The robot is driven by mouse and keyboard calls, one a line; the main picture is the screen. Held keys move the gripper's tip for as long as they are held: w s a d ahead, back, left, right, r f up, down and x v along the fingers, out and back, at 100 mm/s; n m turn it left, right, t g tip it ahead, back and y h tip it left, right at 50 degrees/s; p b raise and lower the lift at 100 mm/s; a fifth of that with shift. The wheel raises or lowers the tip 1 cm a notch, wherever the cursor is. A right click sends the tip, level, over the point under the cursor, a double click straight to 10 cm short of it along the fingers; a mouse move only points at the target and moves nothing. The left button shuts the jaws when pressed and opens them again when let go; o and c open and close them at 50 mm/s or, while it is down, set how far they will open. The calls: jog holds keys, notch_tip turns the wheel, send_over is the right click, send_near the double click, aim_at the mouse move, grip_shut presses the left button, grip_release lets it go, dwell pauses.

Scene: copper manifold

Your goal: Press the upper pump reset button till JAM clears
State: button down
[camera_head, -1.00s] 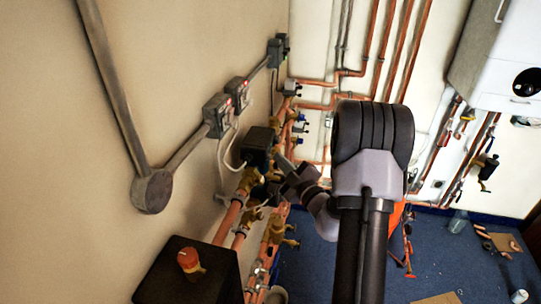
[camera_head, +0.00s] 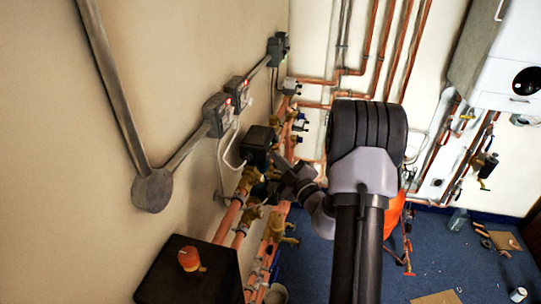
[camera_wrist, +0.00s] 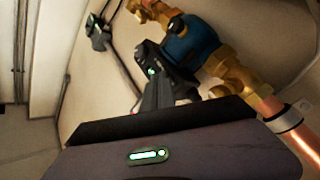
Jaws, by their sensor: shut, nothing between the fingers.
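A pump shows in the wrist view: a blue body (camera_wrist: 192,42) between brass fittings, with a black head (camera_wrist: 150,57) that carries a small green light (camera_wrist: 150,71). I cannot make out a reset button or any JAM text. In the head view a black box-shaped unit (camera_head: 258,141) sits on the pipe run by the wall. My gripper (camera_head: 277,162) is shut and empty, close beside this unit. In the wrist view my gripper's dark fingers (camera_wrist: 157,88) point at the black head and overlap its lower part. I cannot tell whether they touch it.
Two grey switch boxes with red lights (camera_head: 218,114) (camera_head: 237,91) are on the left wall. Copper pipes and brass valves (camera_head: 250,180) crowd around my gripper. A black box with an orange knob (camera_head: 189,259) stands at lower left.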

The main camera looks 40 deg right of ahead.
jog(key=shift+s, duration=0.1)
dwell(0.3)
jog(key=shift+s+d, duration=0.5)
jog(key=shift+s, duration=0.05)
jog(key=s+d+p, duration=0.1)
jog(key=s+d, duration=0.2)
jog(key=shift+s+d, duration=0.15)
jog(key=shift+s, duration=0.25)
dwell(0.7)
